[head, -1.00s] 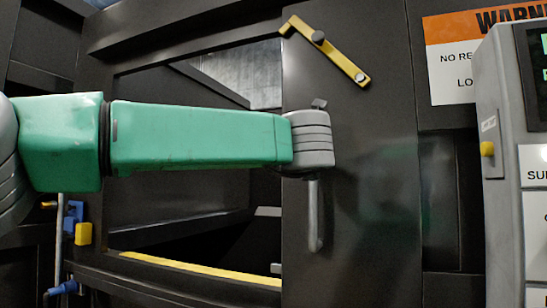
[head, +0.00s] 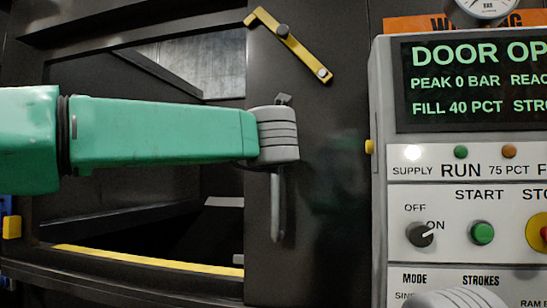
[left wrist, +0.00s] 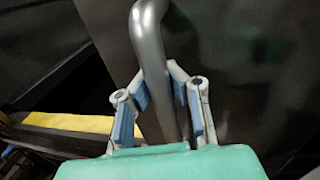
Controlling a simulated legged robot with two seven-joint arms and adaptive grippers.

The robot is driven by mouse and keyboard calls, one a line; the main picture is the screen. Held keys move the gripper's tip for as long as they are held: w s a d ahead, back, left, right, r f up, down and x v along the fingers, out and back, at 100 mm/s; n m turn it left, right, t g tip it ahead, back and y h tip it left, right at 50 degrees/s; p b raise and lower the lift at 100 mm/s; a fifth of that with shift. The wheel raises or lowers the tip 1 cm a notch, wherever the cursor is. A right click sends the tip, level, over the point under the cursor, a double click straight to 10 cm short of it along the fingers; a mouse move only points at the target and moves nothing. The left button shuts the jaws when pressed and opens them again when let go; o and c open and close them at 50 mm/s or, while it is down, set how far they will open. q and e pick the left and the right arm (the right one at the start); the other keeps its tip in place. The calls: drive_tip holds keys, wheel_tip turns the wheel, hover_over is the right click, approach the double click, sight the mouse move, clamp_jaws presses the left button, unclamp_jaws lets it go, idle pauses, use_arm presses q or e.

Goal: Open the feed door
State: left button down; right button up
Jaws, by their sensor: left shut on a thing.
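The feed door (head: 330,150) is a dark upright panel with a wide gap to its left. Its handle (head: 277,210) is a grey upright bar near the door's left edge. My left arm reaches across the opening from the left; its grey wrist is in front of the handle's upper part and hides the fingers in the head view. In the left wrist view my left gripper (left wrist: 160,108) has its blue-padded fingers on either side of the handle (left wrist: 150,50), shut on it.
A yellow latch bar (head: 290,45) is above the handle. A yellow sill strip (head: 150,260) lines the opening's bottom. A control cabinet (head: 380,110) stands at right, its screen (head: 470,85) partly reading "DOOR OP". It has a knob and green button (head: 482,233). An orange warning sign (head: 400,24) is partly covered.

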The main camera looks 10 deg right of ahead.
use_arm(q)
drive_tip(key=c, duration=1.9)
unclamp_jaws()
drive_tip(key=shift+s+d+f, duration=0.2)
drive_tip(key=shift+s+d, duration=0.1)
drive_tip(key=shift+d, duration=0.35)
drive_tip(key=shift+c, duration=0.2)
drive_tip(key=o, duration=0.5)
drive_tip(key=shift+s+d+r, duration=0.15)
drive_tip(key=shift+s, duration=0.15)
drive_tip(key=s+a, duration=0.2)
drive_tip(key=s, duration=1)
use_arm(e)
drive_tip(key=shift+s+d+r, duration=0.1)
drive_tip(key=shift+s+d, duration=0.05)
drive_tip(key=shift+s, duration=0.3)
drive_tip(key=shift+w, duration=0.1)
